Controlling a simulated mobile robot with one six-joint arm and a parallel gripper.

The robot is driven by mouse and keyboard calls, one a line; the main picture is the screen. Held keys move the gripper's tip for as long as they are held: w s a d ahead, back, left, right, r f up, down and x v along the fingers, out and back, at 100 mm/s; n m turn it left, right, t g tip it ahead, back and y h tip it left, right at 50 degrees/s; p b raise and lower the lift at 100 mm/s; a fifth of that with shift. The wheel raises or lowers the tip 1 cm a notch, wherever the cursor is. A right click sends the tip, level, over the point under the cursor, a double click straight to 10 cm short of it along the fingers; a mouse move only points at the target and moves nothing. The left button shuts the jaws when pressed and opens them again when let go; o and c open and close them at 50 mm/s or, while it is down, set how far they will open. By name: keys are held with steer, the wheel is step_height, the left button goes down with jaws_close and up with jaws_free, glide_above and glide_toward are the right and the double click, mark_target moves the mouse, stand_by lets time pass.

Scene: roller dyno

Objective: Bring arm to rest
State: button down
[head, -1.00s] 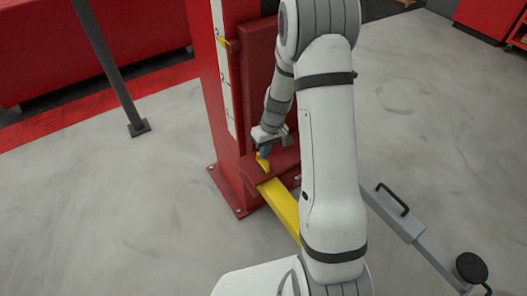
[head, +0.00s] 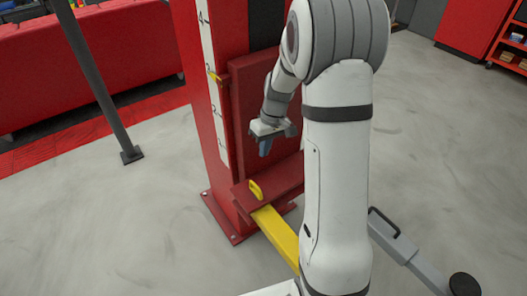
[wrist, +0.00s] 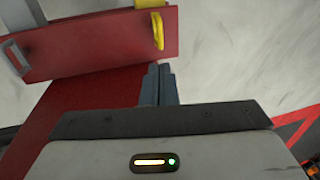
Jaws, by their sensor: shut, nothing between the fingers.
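My gripper (head: 264,146) hangs from my white arm in front of the red lift column (head: 205,100), with its fingers pointing down. In the wrist view its blue-grey fingers (wrist: 158,85) are together with nothing between them. A yellow handle (head: 256,189) stands on the red carriage plate (head: 278,182) below the gripper, and the two are apart. The handle also shows in the wrist view (wrist: 157,30), beyond the fingertips and upright on the plate's edge. My upper arm hides part of the carriage and column.
A yellow lift arm (head: 277,235) reaches forward from the carriage. A grey lift arm (head: 405,248) with a black round pad (head: 464,285) lies at the right. A dark post (head: 98,85) stands at the left. The floor around is mostly clear.

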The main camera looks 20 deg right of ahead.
stand_by(0.3)
steer(key=s+a+r+m+t+h+p, duration=0.2)
steer(key=s+r+p, duration=0.4)
steer(key=s+r, duration=1.4)
steer(key=shift+s+a+m+t+p, duration=0.4)
steer(key=shift+s+a+m+t, duration=0.1)
steer(key=shift+s+a+m, duration=0.45)
steer(key=shift+s+d+r, duration=0.1)
